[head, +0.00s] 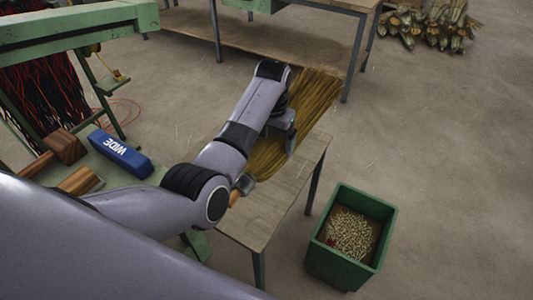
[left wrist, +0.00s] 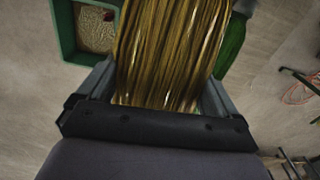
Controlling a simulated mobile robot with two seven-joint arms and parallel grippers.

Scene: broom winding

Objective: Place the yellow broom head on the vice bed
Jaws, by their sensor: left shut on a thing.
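The yellow broom head (head: 315,97) is a wide bundle of long straw over the small wooden table in the head view. My left gripper (head: 286,128) is shut on it. In the left wrist view the straw (left wrist: 170,50) fills the space between both fingers. My forearm hides part of the bundle, and I cannot tell whether it touches the table. I cannot clearly make out the vice bed; a green part (head: 196,245) shows below my arm, left of the table. My right gripper is not in view.
The wooden table (head: 262,215) has a bare front part. A green bin (head: 318,255) with cut bits stands to its right. A blue block marked WIDE (head: 121,153) and wooden-headed tools (head: 66,147) lie at left, near a green frame (head: 70,25). Open floor lies right.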

